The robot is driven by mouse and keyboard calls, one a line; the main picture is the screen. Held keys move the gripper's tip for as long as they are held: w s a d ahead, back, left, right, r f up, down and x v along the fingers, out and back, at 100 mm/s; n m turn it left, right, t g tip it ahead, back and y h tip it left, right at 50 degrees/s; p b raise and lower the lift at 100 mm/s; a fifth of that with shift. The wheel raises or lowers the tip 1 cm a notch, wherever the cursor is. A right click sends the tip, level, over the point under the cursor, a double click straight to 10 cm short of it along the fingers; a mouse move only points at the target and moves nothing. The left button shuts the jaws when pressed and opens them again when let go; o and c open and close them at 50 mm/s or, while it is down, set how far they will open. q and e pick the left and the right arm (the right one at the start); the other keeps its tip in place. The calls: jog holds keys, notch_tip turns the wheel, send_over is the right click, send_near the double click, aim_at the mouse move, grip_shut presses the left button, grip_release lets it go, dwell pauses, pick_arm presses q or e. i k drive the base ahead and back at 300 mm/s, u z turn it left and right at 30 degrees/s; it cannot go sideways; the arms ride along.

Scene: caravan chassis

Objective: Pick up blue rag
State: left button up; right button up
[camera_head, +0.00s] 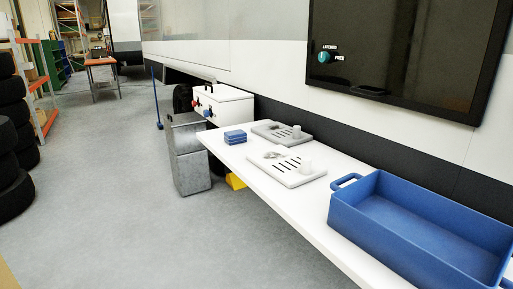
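A small blue folded stack, which looks like the blue rag (235,137), lies on the far part of the white bench (325,228), near its left edge. It sits to the left of two grey slotted trays, with bare bench surface around it. Neither of my grippers shows in the head view, so I cannot see whether they are open or shut.
A grey slotted tray (310,176) and another grey tray (268,128) lie on the bench. A large blue bin (350,222) stands at the near right. A grey metal container (190,165) stands on the floor. Stacked tires (14,185) are at left. The middle floor is clear.

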aim_at(238, 136)
jog(key=u, duration=0.55)
jog(key=i, duration=1.05)
jog(key=u, duration=0.3)
